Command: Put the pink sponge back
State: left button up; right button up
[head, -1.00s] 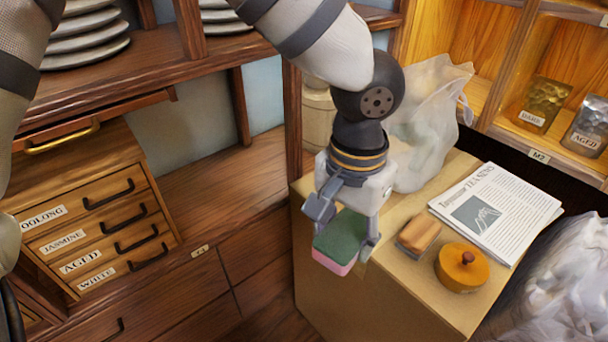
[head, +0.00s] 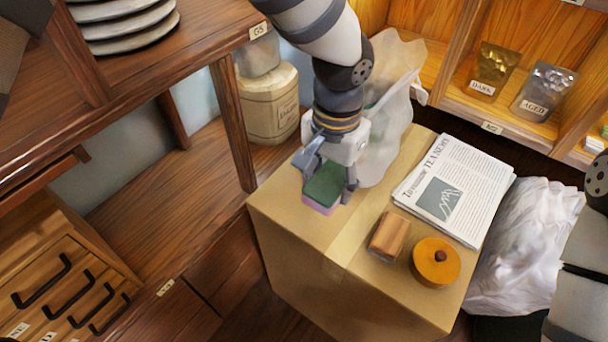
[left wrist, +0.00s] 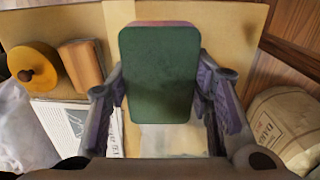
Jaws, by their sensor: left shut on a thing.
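The pink sponge (head: 322,188) has a green top and a pink underside. My left gripper (head: 329,178) is shut on it, with one finger on each side, at the back left part of the cardboard box top (head: 290,225). Whether the sponge touches the box or hovers just above it, I cannot tell. In the left wrist view the green face of the sponge (left wrist: 160,75) fills the space between the fingers. My right gripper is out of view; only part of that arm shows at the right edge of the head view.
On the box are a newspaper (head: 455,190), a wooden block (head: 389,237), a round orange lidded pot (head: 436,262) and a white plastic bag (head: 390,125). A labelled jar (head: 268,105) stands on the shelf behind. Another white bag (head: 525,240) is at the right.

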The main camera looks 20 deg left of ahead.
pick_arm(q)
jog(key=w+a+f, duration=0.1)
jog(key=a+f, duration=0.1)
jog(key=w+a+f, duration=0.1)
jog(key=a+f, duration=0.1)
jog(key=w+a+f+b, duration=0.1)
jog(key=a+f, duration=0.1)
jog(key=shift+w+f, duration=0.35)
jog(key=shift+f, duration=0.05)
jog(key=f, duration=0.3)
jog(key=shift+w+a+f, duration=0.15)
jog(key=shift+a+f, duration=0.1)
jog(key=shift+f, duration=0.1)
jog(key=shift+r, duration=0.15)
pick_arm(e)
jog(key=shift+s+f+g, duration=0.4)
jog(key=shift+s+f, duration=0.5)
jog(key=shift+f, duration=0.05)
pick_arm(q)
jog(key=o, duration=0.8)
jog(key=shift+f, duration=0.25)
jog(key=o, duration=0.4)
